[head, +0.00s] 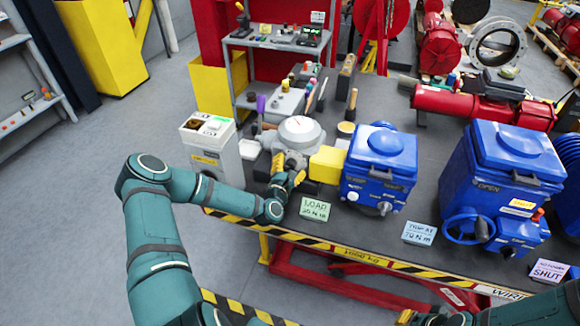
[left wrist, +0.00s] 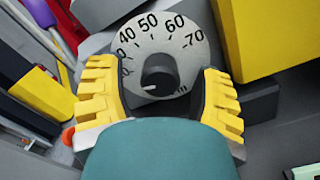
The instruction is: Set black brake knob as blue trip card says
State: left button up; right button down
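The black brake knob (left wrist: 158,78) sits at the centre of a pale dial (left wrist: 170,42) in the left wrist view. Readable scale numbers include 40, 50, 60 and 70. The knob's white mark points to the lower left. My left gripper (left wrist: 160,92) is open, with yellow fingers on both sides of the knob and a visible gap to each. In the head view my left gripper (head: 290,178) is at the front of the round-topped grey brake unit (head: 300,132) and hides the knob. The blue trip card (head: 419,233) lies on the bench edge; its number is too small to read surely.
A green load card (head: 315,209) lies right of my left gripper. A yellow block (head: 326,164) joins the brake side to a blue actuator (head: 380,165). A larger blue actuator (head: 505,180) with a handwheel stands right. A white box (head: 211,145) stands left.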

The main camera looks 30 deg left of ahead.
pick_arm(q)
grip_shut()
jog(key=shift+m, duration=0.3)
